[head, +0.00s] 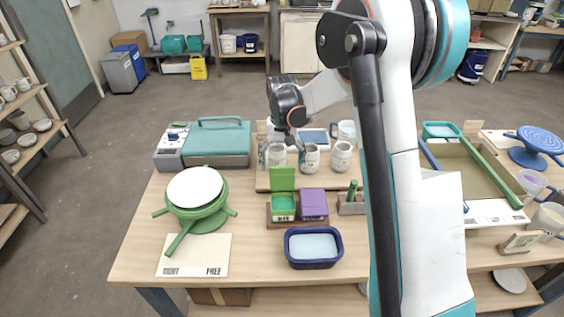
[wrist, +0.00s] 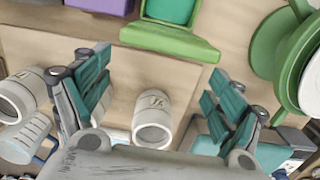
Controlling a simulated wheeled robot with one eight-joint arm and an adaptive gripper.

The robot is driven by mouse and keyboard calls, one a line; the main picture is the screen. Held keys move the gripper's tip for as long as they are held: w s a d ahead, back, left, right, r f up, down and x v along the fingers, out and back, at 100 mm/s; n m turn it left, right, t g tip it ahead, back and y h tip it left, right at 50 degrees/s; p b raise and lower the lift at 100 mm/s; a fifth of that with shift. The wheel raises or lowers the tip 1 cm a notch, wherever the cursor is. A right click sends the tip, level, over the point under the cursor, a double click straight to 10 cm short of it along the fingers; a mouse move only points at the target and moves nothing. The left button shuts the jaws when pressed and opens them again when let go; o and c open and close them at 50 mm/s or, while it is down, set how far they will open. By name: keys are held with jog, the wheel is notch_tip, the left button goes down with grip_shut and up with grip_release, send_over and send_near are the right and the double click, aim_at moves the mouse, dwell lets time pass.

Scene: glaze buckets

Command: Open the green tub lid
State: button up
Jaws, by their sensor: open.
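The green tub (head: 283,208) sits beside the purple tub (head: 313,204) in a brown holder on the table. Its green lid (head: 283,178) stands raised at the tub's back edge, and teal contents show inside. In the wrist view the green lid (wrist: 172,41) lies just beyond the fingers, with the teal inside of the green tub (wrist: 170,10) at the top edge. My gripper (head: 280,152) is above and behind the lid, near the mugs. In the wrist view my gripper (wrist: 158,82) has its fingers wide apart, with nothing held and apart from the lid.
Several pale mugs (head: 310,158) stand on a board behind the tubs, one visible between my fingers (wrist: 153,118). A green turntable (head: 197,195) is at left, a teal case (head: 217,144) behind it. A blue basin (head: 313,247) is in front. My arm hides the table right of centre.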

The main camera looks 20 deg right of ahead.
jog(key=shift+r, duration=0.1)
notch_tip(320, 180, up, 12)
jog(key=shift+w, duration=0.3)
jog(key=shift+d, duration=0.1)
